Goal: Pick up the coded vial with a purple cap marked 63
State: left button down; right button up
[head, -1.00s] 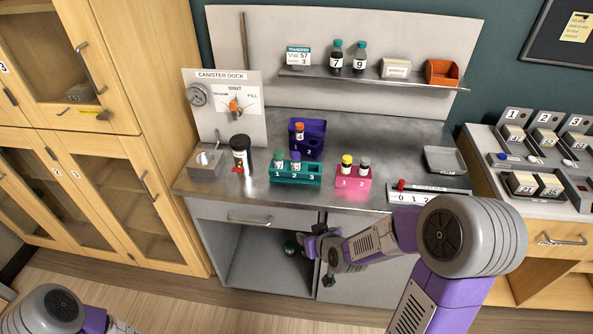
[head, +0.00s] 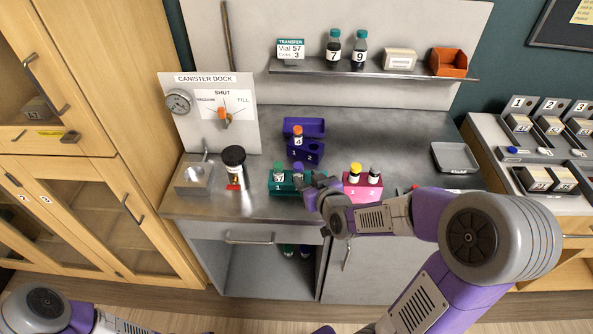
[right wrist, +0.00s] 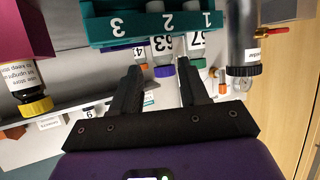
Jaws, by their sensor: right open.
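The vial marked 63 (right wrist: 162,48) with a purple cap (right wrist: 164,71) stands in slot 2 of the teal rack (right wrist: 125,29). In the head view its purple cap (head: 298,168) shows just left of my right gripper (head: 312,185), which covers part of the rack. My right gripper (right wrist: 161,70) is open, its fingertips to either side of the purple cap in the right wrist view; contact cannot be told. A vial marked 57 (right wrist: 197,40) with a green cap (right wrist: 196,63) stands in slot 1, close by one finger. My left gripper is out of view.
A pink rack (head: 361,191) with yellow-capped and grey-capped vials stands right of the teal rack. A purple rack (head: 305,152) with an orange-capped vial stands behind. A black-topped canister (head: 234,168) is to the left. A grey tray (head: 455,157) lies at the right.

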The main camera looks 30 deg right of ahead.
aim_at(301, 171)
jog(key=shift+r+x, duration=0.15)
jog(key=shift+x, duration=1.35)
jog(key=shift+r+x, duration=0.15)
jog(key=shift+x, duration=1.35)
jog(key=shift+a, duration=0.15)
jog(key=c, duration=0.7)
jog(key=shift+r, duration=0.15)
